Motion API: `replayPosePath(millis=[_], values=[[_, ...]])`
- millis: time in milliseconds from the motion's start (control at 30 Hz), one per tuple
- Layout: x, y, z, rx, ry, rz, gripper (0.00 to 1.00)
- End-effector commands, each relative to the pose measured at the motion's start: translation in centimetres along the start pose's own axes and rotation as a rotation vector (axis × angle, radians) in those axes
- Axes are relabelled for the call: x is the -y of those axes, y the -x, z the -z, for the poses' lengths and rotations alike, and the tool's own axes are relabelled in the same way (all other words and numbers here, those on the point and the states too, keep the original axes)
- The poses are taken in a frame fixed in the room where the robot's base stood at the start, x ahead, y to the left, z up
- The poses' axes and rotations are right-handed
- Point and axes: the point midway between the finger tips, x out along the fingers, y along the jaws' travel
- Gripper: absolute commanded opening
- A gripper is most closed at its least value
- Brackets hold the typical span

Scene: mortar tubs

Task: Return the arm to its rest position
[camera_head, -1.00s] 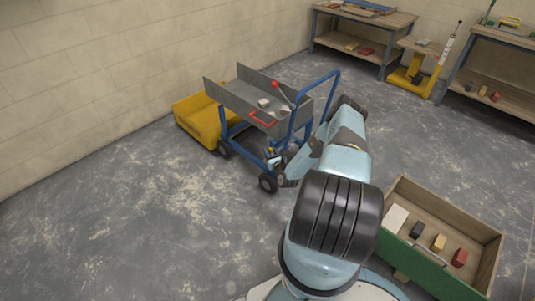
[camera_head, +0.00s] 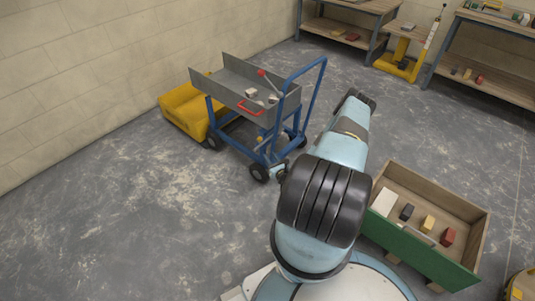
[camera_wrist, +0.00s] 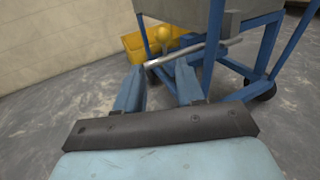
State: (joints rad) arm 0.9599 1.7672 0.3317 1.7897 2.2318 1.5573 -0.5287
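My arm rises in the middle of the head view and folds over at the elbow. My gripper (camera_head: 279,171) shows only partly there, low beside the trolley's near side, partly hidden behind my arm. In the wrist view my gripper (camera_wrist: 158,82) has its two blue fingers apart, with nothing seen between them. A grey metal bar (camera_wrist: 190,52) crosses just beyond the fingertips; I cannot tell whether they touch it. A yellow round knob (camera_wrist: 163,33) shows behind that bar.
The blue-framed trolley (camera_head: 268,150) with a grey tray stands close to my gripper. A yellow bin (camera_head: 185,112) lies behind it. A green-fronted wooden crate (camera_head: 420,248) with several blocks is at right. Workbenches (camera_head: 357,10) line the back. Floor at left is clear.

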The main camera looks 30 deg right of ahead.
Motion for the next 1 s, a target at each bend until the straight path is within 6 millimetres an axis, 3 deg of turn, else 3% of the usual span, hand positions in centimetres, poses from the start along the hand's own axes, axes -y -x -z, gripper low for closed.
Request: replayPosePath(millis=[700, 867, 1000], values=[[0.0, 0.4, -0.4, 0.004, 0.004, -0.009, 0.38], [-0.2, -1.2, -3.4, 0.039, 0.034, -0.091, 0.38], [-1.2, -3.3, -8.0, 0.086, 0.082, -0.223, 0.38]])
